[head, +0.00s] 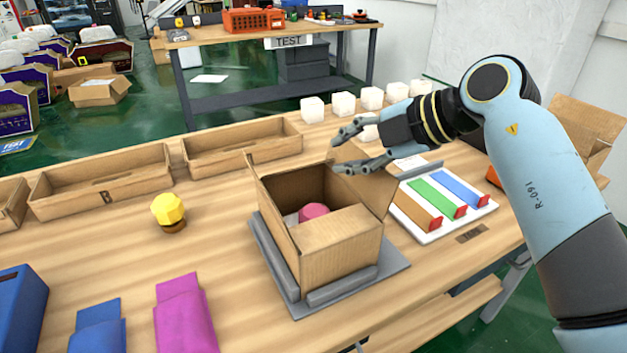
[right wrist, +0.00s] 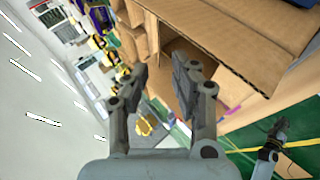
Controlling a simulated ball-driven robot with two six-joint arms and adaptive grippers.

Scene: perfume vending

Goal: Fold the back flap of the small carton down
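The small carton (head: 340,255) stands open on a grey holder (head: 385,272) in the middle of the table. A pink round item (head: 313,212) shows inside it. The front flap (head: 335,232) lies roughly level over the near part of the opening. The right flap (head: 378,190) stands up and outward. The back flap is partly hidden behind my right gripper (head: 342,152). That gripper is open and empty, its fingers pointing left at the carton's back right edge. Its spread fingers also show in the right wrist view (right wrist: 160,84), near brown cardboard. A dark gripper-like shape, perhaps my left gripper (right wrist: 272,140), shows there, too small to judge.
A white tray with coloured strips (head: 440,200) lies right of the carton. A yellow-capped bottle (head: 168,211) stands to the left. Wooden trays (head: 105,183) and several white cubes (head: 343,105) line the back. Magenta (head: 183,310) and blue packets lie front left.

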